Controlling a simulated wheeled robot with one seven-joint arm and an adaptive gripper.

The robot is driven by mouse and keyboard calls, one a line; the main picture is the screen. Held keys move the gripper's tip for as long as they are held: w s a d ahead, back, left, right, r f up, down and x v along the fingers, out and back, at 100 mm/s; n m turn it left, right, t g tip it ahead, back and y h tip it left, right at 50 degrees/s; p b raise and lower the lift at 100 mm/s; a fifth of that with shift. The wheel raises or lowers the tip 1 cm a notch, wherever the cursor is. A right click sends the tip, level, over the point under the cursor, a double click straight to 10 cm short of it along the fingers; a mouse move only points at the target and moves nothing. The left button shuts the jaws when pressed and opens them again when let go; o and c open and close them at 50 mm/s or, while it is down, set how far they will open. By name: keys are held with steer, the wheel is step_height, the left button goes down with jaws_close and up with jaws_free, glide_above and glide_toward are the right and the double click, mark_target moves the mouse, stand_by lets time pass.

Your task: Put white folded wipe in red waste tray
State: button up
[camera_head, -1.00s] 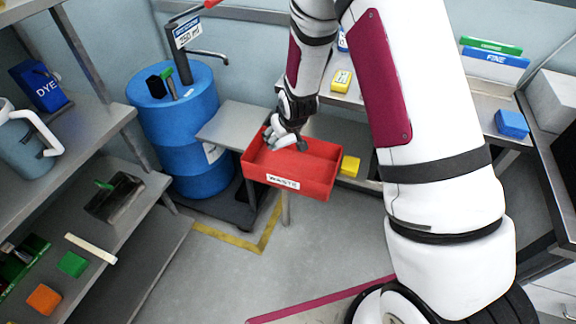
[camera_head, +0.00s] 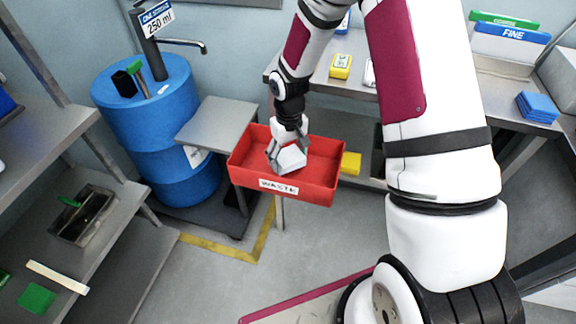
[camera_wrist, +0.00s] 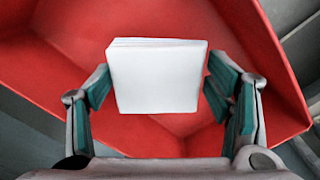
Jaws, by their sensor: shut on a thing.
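The white folded wipe (camera_wrist: 157,78) is a flat, square, layered pad between the two fingers of my gripper (camera_wrist: 160,88). My gripper is shut on it by its left and right edges. In the head view my gripper (camera_head: 287,158) points down into the red waste tray (camera_head: 312,193), with the pale wipe (camera_head: 291,161) at its fingertips. The tray is a shallow open box with a "WASTE" label on its front wall. Its red floor and walls (camera_wrist: 255,45) surround the wipe in the wrist view. I cannot tell whether the wipe touches the tray floor.
A blue drum (camera_head: 158,125) and a small grey side table (camera_head: 217,125) stand left of the tray. A yellow block (camera_head: 350,163) lies behind its right end. A bench (camera_head: 335,98) runs behind, with a stack of blue wipes (camera_head: 537,106) at right. Shelves stand at left.

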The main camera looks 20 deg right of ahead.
mark_target(289, 165)
step_height(289, 165, down, 4)
steer(key=shift+f, duration=0.1)
steer(key=o, duration=1)
steer(key=shift+o, duration=0.2)
